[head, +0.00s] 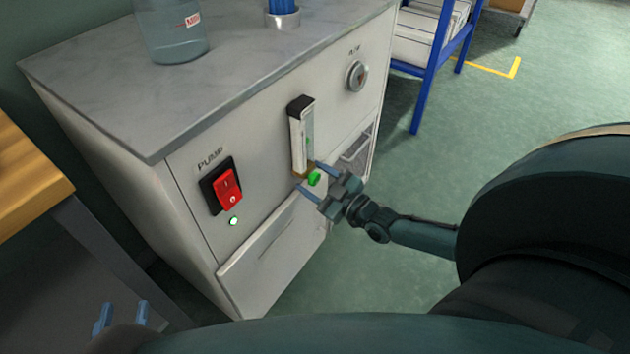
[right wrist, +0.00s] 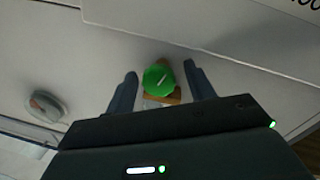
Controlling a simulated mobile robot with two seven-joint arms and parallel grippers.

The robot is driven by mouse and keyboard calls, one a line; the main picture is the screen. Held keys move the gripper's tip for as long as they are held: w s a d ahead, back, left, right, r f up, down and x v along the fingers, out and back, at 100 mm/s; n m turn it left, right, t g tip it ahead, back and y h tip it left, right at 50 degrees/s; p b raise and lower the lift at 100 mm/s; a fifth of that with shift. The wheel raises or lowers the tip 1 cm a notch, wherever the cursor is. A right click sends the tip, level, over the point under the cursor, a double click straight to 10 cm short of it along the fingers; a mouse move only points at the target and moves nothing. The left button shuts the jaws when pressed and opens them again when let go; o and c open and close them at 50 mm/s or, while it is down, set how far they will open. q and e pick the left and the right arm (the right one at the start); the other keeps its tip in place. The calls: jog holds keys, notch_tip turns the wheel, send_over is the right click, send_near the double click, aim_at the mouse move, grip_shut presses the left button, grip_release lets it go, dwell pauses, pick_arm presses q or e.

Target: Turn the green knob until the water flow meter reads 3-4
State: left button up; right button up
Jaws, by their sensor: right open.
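The green knob (head: 314,178) sits on the front of the grey cabinet, at the foot of the upright water flow meter (head: 302,135). The meter's reading is too small to make out. My right gripper (head: 308,178) is open at the knob, with one finger above it and one below in the head view. In the right wrist view the knob (right wrist: 159,79) lies between the two spread fingers (right wrist: 160,88), with a gap on each side.
The cabinet (head: 95,95) carries a red pump switch (head: 228,188), a lit green lamp (head: 233,221) and a round dial (head: 357,76). A clear bottle (head: 172,30) stands on its top. A blue-framed rack (head: 433,65) is behind. The floor at right is open.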

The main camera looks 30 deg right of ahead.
jog(key=shift+c, duration=0.3)
jog(key=c, duration=0.9)
jog(key=shift+r, duration=0.1)
